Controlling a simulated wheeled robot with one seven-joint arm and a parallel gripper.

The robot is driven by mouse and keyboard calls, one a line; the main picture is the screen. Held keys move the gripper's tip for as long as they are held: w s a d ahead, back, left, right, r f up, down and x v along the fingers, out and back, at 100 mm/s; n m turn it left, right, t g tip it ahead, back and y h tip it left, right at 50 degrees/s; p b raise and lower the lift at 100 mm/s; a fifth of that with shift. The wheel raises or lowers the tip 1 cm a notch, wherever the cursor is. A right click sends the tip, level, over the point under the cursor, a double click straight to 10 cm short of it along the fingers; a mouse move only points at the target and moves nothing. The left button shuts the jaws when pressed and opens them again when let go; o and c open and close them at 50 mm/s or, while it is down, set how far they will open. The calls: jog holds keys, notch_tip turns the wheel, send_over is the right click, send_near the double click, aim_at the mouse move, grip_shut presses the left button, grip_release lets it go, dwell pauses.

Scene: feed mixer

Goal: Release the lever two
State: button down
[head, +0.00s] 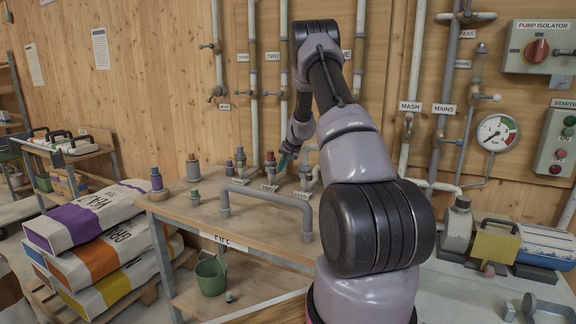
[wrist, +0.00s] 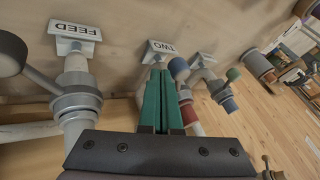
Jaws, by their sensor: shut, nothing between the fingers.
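The small label TWO (wrist: 163,48) shows in the wrist view just beyond my fingertips. A valve with a red collar (wrist: 188,113) stands by it, partly hidden behind the fingers, and a blue-grey knob (wrist: 179,69) shows just right of the fingertips. In the head view the red-collared valve (head: 270,163) stands on the wooden bench. My gripper (head: 288,158), with green fingers, is just right of it. In the wrist view my gripper (wrist: 160,75) is shut and empty, close beside the knob; I cannot tell whether they touch.
The FEED label (wrist: 75,29) and its grey valve (wrist: 76,100) stand left of my fingers. A valve with a blue collar (wrist: 230,103) and green knob is to the right. A grey pipe loop (head: 262,190) rises from the bench front. Feed sacks (head: 95,230) are stacked at left.

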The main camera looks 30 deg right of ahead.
aim_at(273, 170)
jog(key=shift+w+a, duration=0.1)
jog(key=shift+a, duration=0.3)
jog(key=shift+w+a+m+h, duration=0.15)
jog(key=shift+a+m+h, duration=0.45)
jog(key=shift+a+m, duration=0.5)
jog(key=w+a+m+h, duration=0.3)
jog(key=w+a+m, duration=0.3)
jog(key=w+a, duration=0.2)
jog(key=shift+m+g+h, duration=0.3)
jog(key=shift+g+h, duration=0.1)
jog(key=shift+a, duration=0.15)
jog(key=shift+s, duration=0.1)
